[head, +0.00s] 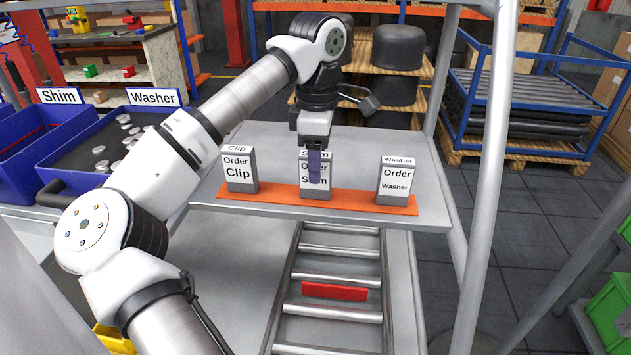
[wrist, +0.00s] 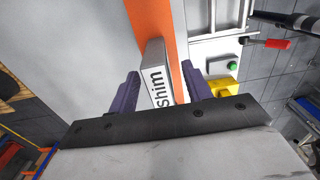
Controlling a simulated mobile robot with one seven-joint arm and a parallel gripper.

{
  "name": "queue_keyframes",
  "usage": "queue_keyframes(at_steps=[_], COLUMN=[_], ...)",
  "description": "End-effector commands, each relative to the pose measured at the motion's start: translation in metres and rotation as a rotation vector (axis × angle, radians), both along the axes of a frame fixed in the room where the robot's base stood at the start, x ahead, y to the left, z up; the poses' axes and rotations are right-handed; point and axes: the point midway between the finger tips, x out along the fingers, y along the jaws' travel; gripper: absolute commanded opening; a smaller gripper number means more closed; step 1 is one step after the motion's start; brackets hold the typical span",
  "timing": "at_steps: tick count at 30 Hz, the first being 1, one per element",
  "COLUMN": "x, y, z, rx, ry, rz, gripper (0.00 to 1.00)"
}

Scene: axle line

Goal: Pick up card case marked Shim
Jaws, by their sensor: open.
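The card case marked Shim (head: 322,191) stands upright on the orange strip (head: 275,195), between the Clip case (head: 240,172) and the Washer case (head: 393,183). My gripper (head: 314,166) is directly over and in front of the Shim case, hiding part of its label in the head view. In the wrist view the top of the Shim case (wrist: 155,75) lies between the two purple fingers of my gripper (wrist: 160,92). The fingers are open, with a gap visible on each side of the case. Whether a finger touches it lower down cannot be told.
The cases stand on a grey table (head: 375,150) with free room behind the strip. A roller track (head: 332,265) with a red piece (head: 335,291) lies below the front edge. Blue bins (head: 80,145) stand at left. A grey post (head: 485,180) rises at right.

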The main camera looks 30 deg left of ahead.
Motion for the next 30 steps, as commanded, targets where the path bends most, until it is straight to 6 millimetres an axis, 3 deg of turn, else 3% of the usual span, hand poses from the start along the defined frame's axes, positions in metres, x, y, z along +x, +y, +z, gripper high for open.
queue_keyframes(at_steps=[1,6,14,25,30], x=[-0.001,-0.001,-0.001,-0.001,-0.001], y=[0.002,0.003,0.003,0.003,0.003], z=[-0.014,-0.035,-0.034,-0.034,-0.034], rx=[-0.001,-0.001,-0.001,-0.001,-0.001], ry=[0.0,0.0,0.0,0.0,0.0], rz=[0.001,-0.001,-0.001,0.0,-0.001], gripper=[0.49,0.49,0.49,0.01,0.01])
